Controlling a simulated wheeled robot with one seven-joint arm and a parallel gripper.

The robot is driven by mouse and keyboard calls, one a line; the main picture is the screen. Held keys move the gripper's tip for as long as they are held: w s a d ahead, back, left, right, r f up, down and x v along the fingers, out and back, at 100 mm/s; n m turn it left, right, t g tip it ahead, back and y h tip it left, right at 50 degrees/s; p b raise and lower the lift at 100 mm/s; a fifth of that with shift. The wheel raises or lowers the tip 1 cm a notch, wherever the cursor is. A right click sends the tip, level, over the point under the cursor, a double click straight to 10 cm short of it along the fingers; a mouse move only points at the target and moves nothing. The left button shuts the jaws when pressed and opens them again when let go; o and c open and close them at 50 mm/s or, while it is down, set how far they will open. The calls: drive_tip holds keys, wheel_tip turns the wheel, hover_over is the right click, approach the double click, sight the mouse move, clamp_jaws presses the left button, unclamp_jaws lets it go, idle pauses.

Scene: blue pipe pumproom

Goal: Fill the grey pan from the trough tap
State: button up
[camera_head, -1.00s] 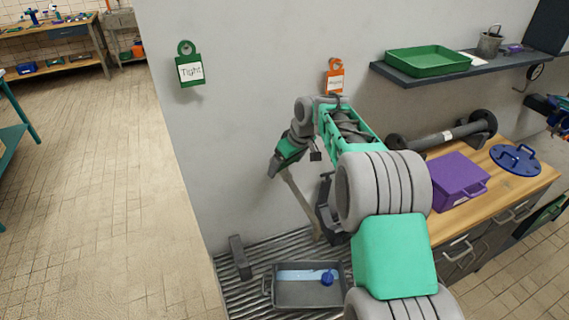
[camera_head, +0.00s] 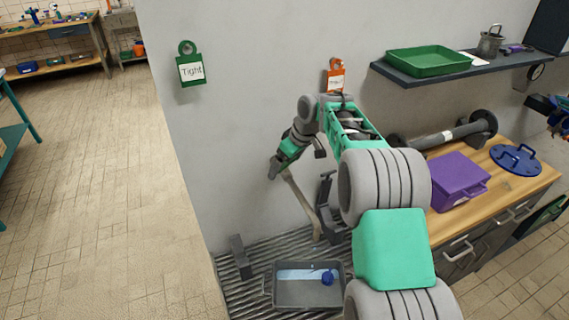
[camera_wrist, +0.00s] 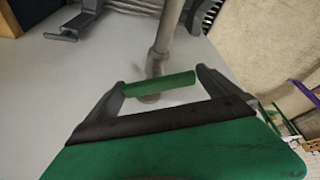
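The grey pan (camera_head: 284,299) sits on the ribbed trough floor (camera_head: 244,291), below my forearm. A pale blue band and a small round blue thing (camera_head: 327,278) show inside it; I cannot tell if the band is water. A pale pipe (camera_head: 300,205) rises from the trough by the wall to my gripper (camera_head: 274,168). In the wrist view, my gripper (camera_wrist: 165,82) has its fingers wide apart. A green bar (camera_wrist: 160,84), seemingly the tap's lever at the pipe's end (camera_wrist: 160,58), spans the gap between them. Whether the fingers touch it is unclear. No stream shows.
A grey block (camera_head: 240,257) stands left of the pan, and a dark bracket-like part (camera_head: 328,208) right of the pipe. A purple box (camera_head: 457,180) is on the wooden bench at right. A green tray (camera_head: 427,61) sits on the shelf. Green and orange tags hang on the wall.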

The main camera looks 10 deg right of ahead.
drive_tip(key=shift+d+r, duration=0.15)
drive_tip(key=shift+r, duration=0.05)
drive_tip(key=b+v, duration=0.1)
drive_tip(key=v, duration=0.6)
drive_tip(key=shift+r, duration=0.15)
drive_tip(key=shift+s, duration=0.15)
drive_tip(key=shift+c, duration=0.3)
idle(0.3)
